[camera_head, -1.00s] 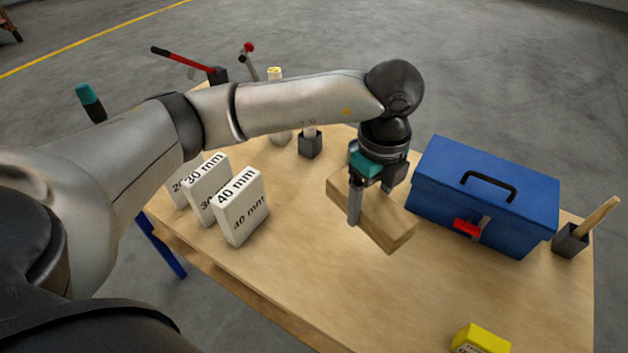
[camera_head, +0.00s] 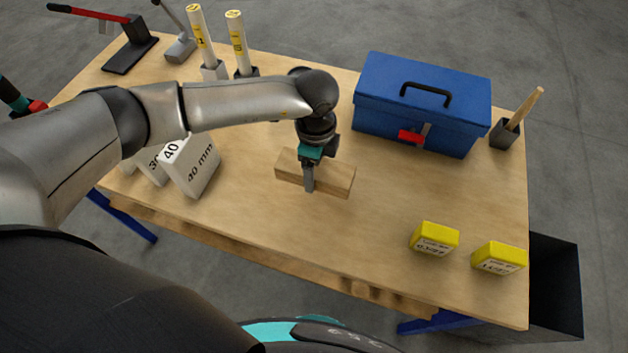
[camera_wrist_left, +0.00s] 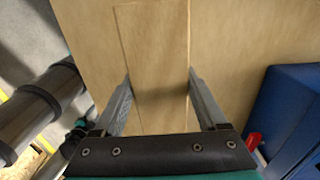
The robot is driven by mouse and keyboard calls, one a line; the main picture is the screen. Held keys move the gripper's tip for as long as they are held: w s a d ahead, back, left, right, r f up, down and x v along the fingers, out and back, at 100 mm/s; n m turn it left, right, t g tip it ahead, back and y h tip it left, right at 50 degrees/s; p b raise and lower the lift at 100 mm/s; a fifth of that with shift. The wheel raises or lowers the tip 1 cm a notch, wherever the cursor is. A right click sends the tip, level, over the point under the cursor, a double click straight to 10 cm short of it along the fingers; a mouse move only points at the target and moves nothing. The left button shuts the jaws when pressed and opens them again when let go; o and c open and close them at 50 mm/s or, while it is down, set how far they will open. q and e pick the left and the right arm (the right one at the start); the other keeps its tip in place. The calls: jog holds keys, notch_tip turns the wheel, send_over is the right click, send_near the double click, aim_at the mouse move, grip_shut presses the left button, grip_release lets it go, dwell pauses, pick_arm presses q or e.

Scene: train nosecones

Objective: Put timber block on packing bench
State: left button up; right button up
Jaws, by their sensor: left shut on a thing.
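The timber block (camera_head: 341,180) is a pale brown wooden bar. My left gripper (camera_head: 309,188) is shut on its middle, with one finger showing on the near face. In the left wrist view the block (camera_wrist_left: 152,60) lies between the two fingers (camera_wrist_left: 158,98). The packing bench (camera_head: 300,235) is a light wooden table, and the block is over its middle. I cannot tell whether the block touches the bench top. My right gripper is not in view.
A blue toolbox (camera_head: 425,105) stands behind and right of the block. White marked blocks (camera_head: 195,168) stand to the left. Two yellow boxes (camera_head: 434,239) (camera_head: 499,258) sit front right. A dark bin (camera_head: 556,290) is beyond the right edge. Bench top in front of the block is clear.

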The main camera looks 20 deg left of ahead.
pick_arm(q)
jog(key=shift+f+b, duration=0.4)
jog(key=shift+f, duration=2.6)
jog(key=shift+f, duration=0.1)
jog(key=shift+f, duration=0.15)
jog(key=o, duration=1.5)
jog(key=shift+r, duration=0.2)
notch_tip(320, 180, up, 12)
jog(key=shift+r+p, duration=0.1)
jog(key=shift+p, duration=0.35)
